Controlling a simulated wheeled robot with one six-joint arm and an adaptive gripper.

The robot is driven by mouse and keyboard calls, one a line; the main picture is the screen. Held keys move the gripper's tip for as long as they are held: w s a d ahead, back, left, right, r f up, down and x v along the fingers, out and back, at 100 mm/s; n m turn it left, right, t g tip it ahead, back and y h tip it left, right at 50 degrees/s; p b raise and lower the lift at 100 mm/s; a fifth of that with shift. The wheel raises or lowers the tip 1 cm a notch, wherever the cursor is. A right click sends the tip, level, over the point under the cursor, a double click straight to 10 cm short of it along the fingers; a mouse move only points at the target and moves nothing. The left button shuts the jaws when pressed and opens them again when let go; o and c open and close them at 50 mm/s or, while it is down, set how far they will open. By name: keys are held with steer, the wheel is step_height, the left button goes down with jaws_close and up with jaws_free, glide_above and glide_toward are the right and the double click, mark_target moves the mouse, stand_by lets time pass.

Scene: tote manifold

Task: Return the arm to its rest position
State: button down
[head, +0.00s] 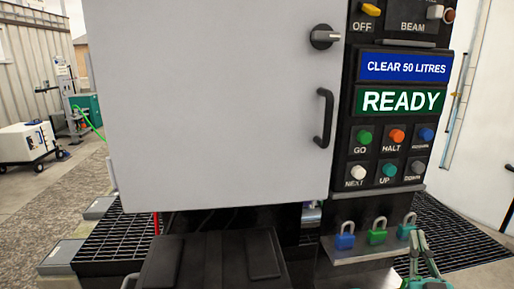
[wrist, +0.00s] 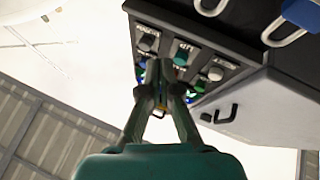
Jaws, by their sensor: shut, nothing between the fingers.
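My gripper (head: 417,238) shows in teal at the bottom right of the head view, below the button panel (head: 385,155) and beside the padlock shelf (head: 368,250). In the wrist view my gripper (wrist: 160,68) has its fingertips together, with nothing between them. Behind the fingertips there, the panel's buttons appear upside down and partly hidden. I cannot tell a contact between the fingers and the panel. The rest of my arm is mostly out of the head view.
A large grey cabinet door (head: 210,100) with a black handle (head: 324,117) fills the middle. The display (head: 401,101) reads READY. Floor grating (head: 465,235) lies at right.

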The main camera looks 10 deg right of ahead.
steer(key=s+a+f+g+y, duration=0.1)
steer(key=s+a+f+g, duration=0.1)
steer(key=s+a+f, duration=0.6)
steer(key=s+a+f+g+y, duration=0.25)
steer(key=s+f, duration=0.25)
steer(key=f, duration=0.7)
steer(key=s+a+f+g+y, duration=0.1)
steer(key=s+a+f, duration=0.2)
steer(key=s, duration=0.8)
steer(key=s+a+f+n+g+y, duration=0.1)
steer(key=s+a+f, duration=0.3)
steer(key=s, duration=0.8)
steer(key=shift+s+f+g+y, duration=0.2)
steer(key=shift+f+g+y, duration=0.4)
steer(key=shift+g, duration=0.15)
